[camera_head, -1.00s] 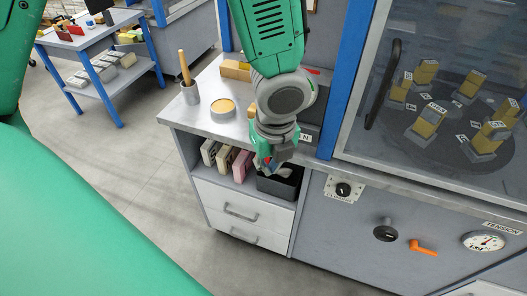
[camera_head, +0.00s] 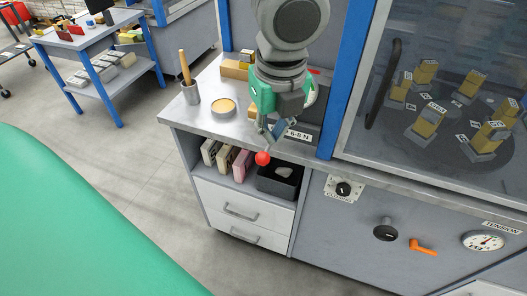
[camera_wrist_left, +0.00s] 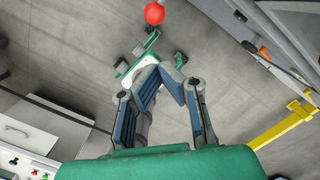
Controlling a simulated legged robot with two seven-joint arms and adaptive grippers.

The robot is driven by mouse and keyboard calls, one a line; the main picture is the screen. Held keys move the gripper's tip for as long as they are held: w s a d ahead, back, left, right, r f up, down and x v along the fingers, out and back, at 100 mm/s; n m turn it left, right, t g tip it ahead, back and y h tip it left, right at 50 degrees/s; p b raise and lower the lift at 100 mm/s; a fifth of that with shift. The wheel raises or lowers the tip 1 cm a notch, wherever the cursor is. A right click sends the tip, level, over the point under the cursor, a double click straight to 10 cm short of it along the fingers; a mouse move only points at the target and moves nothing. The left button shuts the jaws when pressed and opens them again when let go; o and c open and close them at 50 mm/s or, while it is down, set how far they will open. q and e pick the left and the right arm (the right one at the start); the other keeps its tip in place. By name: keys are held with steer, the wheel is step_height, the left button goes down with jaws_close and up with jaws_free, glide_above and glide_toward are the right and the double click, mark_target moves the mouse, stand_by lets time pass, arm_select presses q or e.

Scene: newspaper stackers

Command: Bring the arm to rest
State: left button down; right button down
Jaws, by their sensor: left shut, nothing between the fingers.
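My left gripper (camera_head: 272,135) hangs from the top of the head view over the front edge of the workbench (camera_head: 215,122). Its fingers point down and are shut with nothing between them. In the left wrist view the fingers (camera_wrist_left: 160,68) meet near the middle. A red ball (camera_head: 262,158) shows just below the fingertips; it also shows at the top of the left wrist view (camera_wrist_left: 154,13). I cannot tell what it is attached to. My right gripper is in neither view.
A cup with a wooden handle (camera_head: 189,92) and a round tin (camera_head: 223,107) stand on the bench. Below are several upright blocks (camera_head: 226,158) and a black bin (camera_head: 277,182). A glazed cabinet (camera_head: 440,90) stands right.

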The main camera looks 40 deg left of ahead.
arm_select(q)
steer(key=shift+f, duration=0.1)
stand_by(0.4)
steer(key=s+f+n+g+h+b, duration=0.1)
steer(key=s+f+n+b, duration=0.3)
steer(key=f, duration=0.7)
steer(key=s+f+n+h+b, duration=0.1)
steer(key=f+n+h, duration=0.1)
steer(key=f+n, duration=0.65)
steer(key=s+a+f+n+y+b, duration=0.1)
steer(key=s+a+f+n, duration=0.3)
steer(key=f, duration=0.6)
steer(key=s+a+f+n+t+y+b, duration=0.1)
steer(key=s+a+f+n+b, duration=0.2)
steer(key=s+f+n, duration=0.3)
step_height(320, 180, down, 4)
steer(key=shift+a+r+n, duration=0.1)
steer(key=shift+a+n, duration=0.25)
steer(key=shift+n, duration=0.3)
steer(key=shift+w, duration=0.1)
